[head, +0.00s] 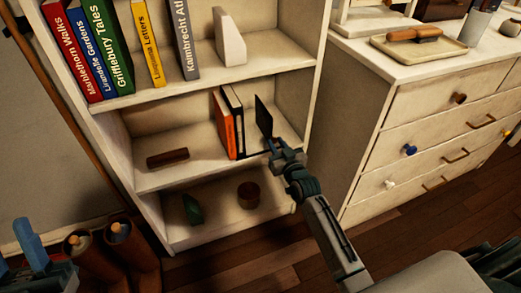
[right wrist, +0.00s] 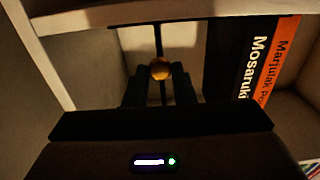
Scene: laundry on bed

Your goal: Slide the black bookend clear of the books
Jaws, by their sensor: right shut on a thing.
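The black bookend (head: 263,116) stands upright on the middle shelf, to the right of the books. My right gripper (head: 275,149) is at the front of the bookend and shut on it, at a small brass-coloured knob (right wrist: 160,69) between the fingers in the right wrist view. There the bookend (right wrist: 158,38) shows edge-on as a thin dark line. An orange book (head: 222,124) and dark books (head: 236,120) stand upright to the left, with a gap to the upright plate. The dark book (right wrist: 237,65) and orange book (right wrist: 277,62) also show in the wrist view.
A brown object (head: 167,158) lies left on the same shelf. The upper shelf holds several books and a white bookend (head: 229,36). A green object (head: 193,209) and brown pot (head: 248,195) are below. A white dresser (head: 420,110) stands right.

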